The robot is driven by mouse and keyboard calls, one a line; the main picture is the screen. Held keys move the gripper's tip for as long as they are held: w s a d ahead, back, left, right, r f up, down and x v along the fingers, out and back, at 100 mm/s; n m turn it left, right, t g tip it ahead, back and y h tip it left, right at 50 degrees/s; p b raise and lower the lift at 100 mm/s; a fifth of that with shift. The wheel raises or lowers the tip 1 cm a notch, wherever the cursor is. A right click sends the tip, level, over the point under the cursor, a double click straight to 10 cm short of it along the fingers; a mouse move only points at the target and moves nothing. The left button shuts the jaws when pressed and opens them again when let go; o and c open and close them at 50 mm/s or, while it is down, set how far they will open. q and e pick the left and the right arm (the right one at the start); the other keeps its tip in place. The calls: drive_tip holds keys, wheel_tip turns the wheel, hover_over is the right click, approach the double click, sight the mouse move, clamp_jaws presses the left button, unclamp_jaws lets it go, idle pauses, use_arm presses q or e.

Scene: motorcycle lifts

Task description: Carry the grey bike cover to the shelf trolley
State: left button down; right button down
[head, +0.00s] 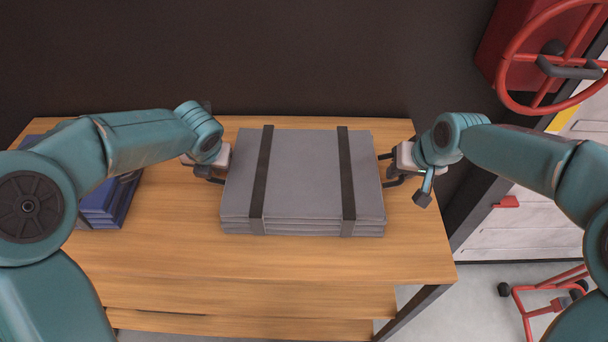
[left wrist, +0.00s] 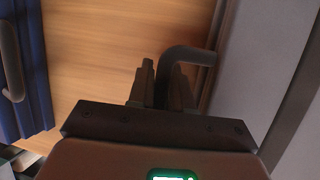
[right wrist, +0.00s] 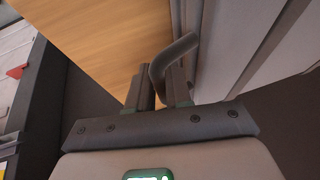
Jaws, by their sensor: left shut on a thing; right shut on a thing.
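The grey bike cover (head: 303,180) is a folded, layered flat bundle with two dark straps, lying on the wooden table (head: 420,250). It also shows at the right of the left wrist view (left wrist: 255,60) and of the right wrist view (right wrist: 235,45). My left gripper (head: 218,170) is at its left side, shut on a dark bent handle (left wrist: 180,58). My right gripper (head: 393,168) is at its right side, shut on the matching handle (right wrist: 172,58). The shelf trolley cannot be made out for certain in these views.
A folded blue bundle (head: 106,205) lies at the table's left, partly behind my left arm. A dark wall (head: 300,60) stands behind the table. At the right are a red wheel (head: 548,50) on a red box, pale drawers (head: 510,235) and a red wheeled frame (head: 545,298).

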use_arm(q)
drive_tip(key=shift+r, duration=0.2)
use_arm(e)
drive_tip(key=shift+r, duration=0.2)
